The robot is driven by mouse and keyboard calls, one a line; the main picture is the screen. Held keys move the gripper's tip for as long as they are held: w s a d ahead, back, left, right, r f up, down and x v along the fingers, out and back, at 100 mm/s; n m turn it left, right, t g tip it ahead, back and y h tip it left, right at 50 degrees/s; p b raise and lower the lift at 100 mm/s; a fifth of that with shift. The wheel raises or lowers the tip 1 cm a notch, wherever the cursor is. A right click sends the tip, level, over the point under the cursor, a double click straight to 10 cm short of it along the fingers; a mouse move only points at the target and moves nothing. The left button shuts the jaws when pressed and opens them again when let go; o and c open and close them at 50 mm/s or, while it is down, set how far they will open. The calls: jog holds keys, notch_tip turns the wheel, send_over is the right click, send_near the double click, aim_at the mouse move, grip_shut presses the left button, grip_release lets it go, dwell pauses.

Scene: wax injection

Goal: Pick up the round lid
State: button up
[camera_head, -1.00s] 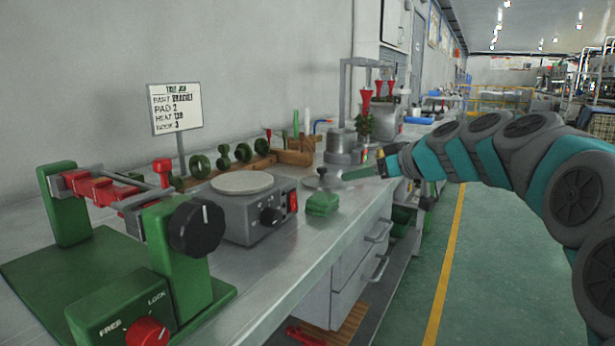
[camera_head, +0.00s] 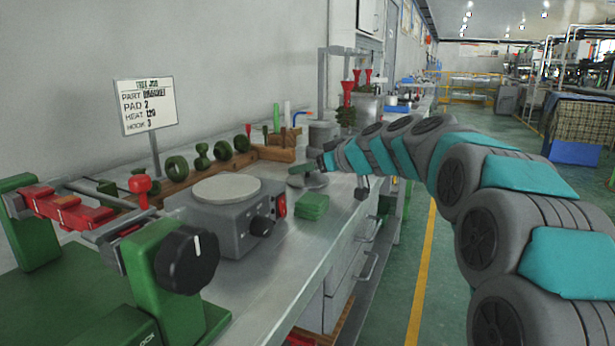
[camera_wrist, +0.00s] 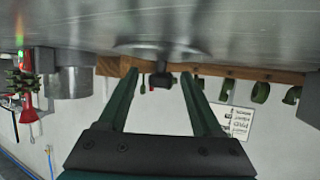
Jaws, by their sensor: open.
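The round lid (camera_head: 316,183) is a grey metal disc lying flat on the metal workbench, right of the hot plate; my gripper partly covers it in the head view. In the wrist view, which is upside down, the lid (camera_wrist: 158,48) shows at top centre with its dark knob (camera_wrist: 161,80). My gripper (camera_head: 299,169) reaches in low from the right, just over the lid. Its two green fingers (camera_wrist: 159,76) are spread apart, with the knob between their tips in the picture. Nothing is held. Whether a finger touches the knob cannot be told.
Green pads (camera_head: 313,206) lie just in front of the lid, beside the hot plate (camera_head: 227,188). A green and red clamp stand (camera_head: 160,265) is at front left. A metal pot (camera_head: 322,134) and a wooden rack (camera_head: 215,167) stand behind. Bare bench lies at the front edge.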

jog(key=shift+a, duration=0.1)
grip_shut()
dwell(0.5)
